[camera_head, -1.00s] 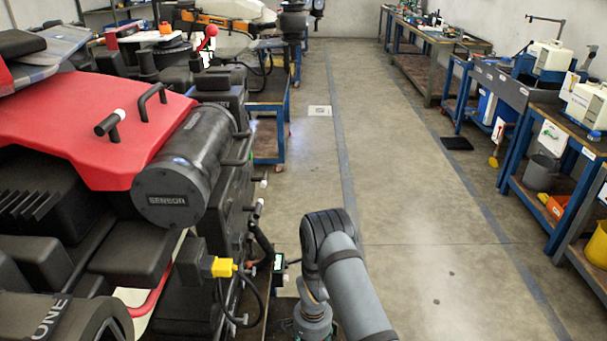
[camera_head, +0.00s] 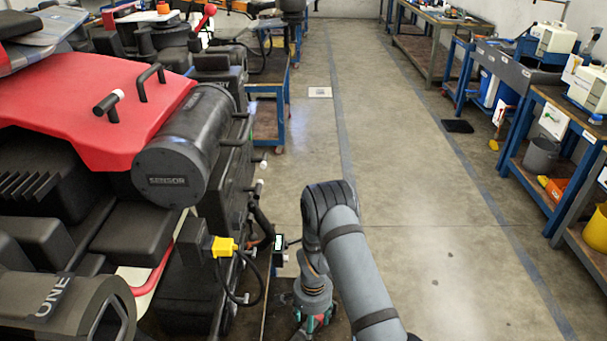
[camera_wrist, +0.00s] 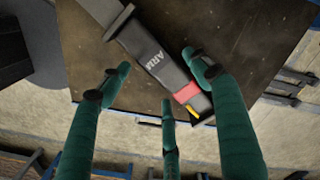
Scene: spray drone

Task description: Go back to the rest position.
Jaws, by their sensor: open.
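My gripper (camera_wrist: 160,82) is open in the wrist view, its green fingers spread with nothing held between them. A black part marked ARM (camera_wrist: 150,55), with a red band and a yellow piece at its end, appears beyond the fingertips over a dark brown board (camera_wrist: 262,45). It looks apart from the fingers, but the distance is hard to judge. In the head view my gripper (camera_head: 313,322) points down at the lower middle, its fingertips partly cut off by the frame edge.
The large red and black drone (camera_head: 95,110) with a SENSOR cylinder (camera_head: 172,165) fills the left side, close to my arm. A yellow connector (camera_head: 223,246) sticks out near my arm. Workbenches (camera_head: 545,120) line the right wall.

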